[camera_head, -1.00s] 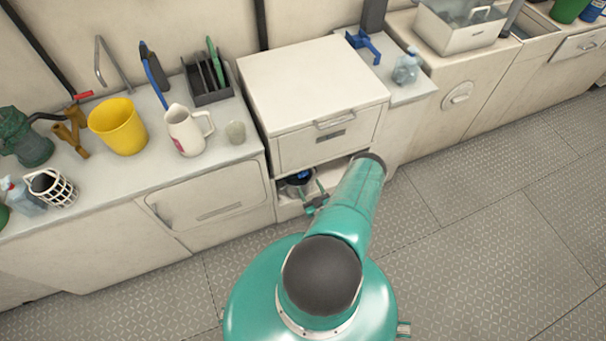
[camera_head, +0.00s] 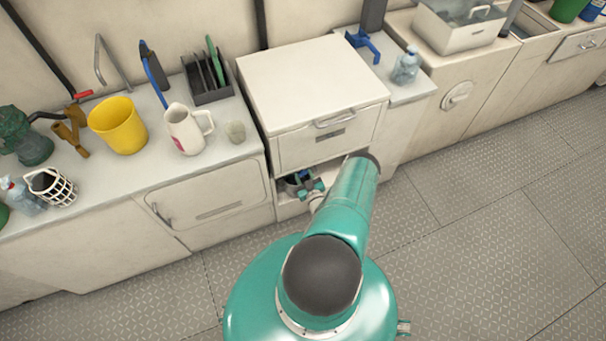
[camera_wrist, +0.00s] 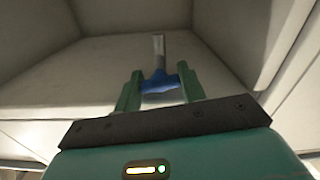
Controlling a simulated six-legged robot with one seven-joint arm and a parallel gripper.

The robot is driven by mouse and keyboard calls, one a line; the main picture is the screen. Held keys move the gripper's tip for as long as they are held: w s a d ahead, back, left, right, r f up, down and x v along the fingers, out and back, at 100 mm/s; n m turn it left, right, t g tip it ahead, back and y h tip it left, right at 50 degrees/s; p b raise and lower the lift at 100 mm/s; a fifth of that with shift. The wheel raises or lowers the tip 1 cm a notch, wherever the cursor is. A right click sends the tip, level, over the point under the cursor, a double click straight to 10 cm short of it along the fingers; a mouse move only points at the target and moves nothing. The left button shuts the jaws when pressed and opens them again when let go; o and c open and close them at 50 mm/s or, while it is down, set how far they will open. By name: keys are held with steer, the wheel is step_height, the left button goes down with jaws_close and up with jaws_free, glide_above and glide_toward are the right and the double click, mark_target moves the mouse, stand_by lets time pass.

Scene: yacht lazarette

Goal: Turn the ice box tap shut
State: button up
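The ice box (camera_head: 300,85) is a white chest with a front latch and an open niche beneath it. Its tap shows in the wrist view as a blue handle (camera_wrist: 160,83) with a grey metal pipe (camera_wrist: 158,45) beyond it. My gripper (camera_wrist: 160,88) is open, with one green finger on each side of the blue handle. The handle's right end is close to the right finger; I cannot tell whether they touch. In the head view my gripper (camera_head: 310,187) is at the niche opening and largely hides the tap.
The niche walls and floor (camera_wrist: 85,65) surround my gripper closely. A counter (camera_head: 75,195) at left holds a yellow bucket (camera_head: 118,126), a white jug (camera_head: 186,129) and other items. A blue tap-like fitting (camera_head: 363,43) is right of the ice box. Open floor (camera_head: 480,255) lies at right.

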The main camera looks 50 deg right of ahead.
steer(key=shift+m, duration=1.1)
steer(key=o, duration=1)
steer(key=v, duration=1.4)
